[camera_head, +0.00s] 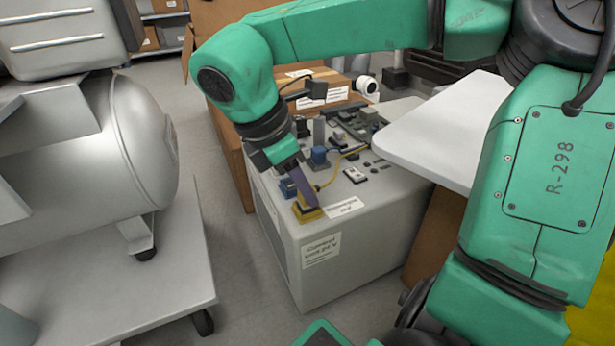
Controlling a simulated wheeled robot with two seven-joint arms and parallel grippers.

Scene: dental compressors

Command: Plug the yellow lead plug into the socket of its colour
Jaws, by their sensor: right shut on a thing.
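My right gripper (306,200) reaches down to the near left corner of a grey cabinet top (385,187). It is shut, with its fingertips at a yellow block (309,214) near the cabinet's front edge. A yellow lead (337,172) runs from beside the fingers back across the top. The yellow plug is mostly hidden by the fingers. I cannot tell whether the plug is in the yellow block or just above it. A blue block (288,188) sits just behind the yellow one. A blue cylindrical part (319,156) stands farther back. My left gripper is out of view.
A large grey compressor tank (130,150) stands on a wheeled platform (150,275) at the left. Cardboard boxes (228,120) stand behind the cabinet. A white tabletop (450,130) lies at the right. Small dark parts and a white switch (355,175) are on the cabinet top.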

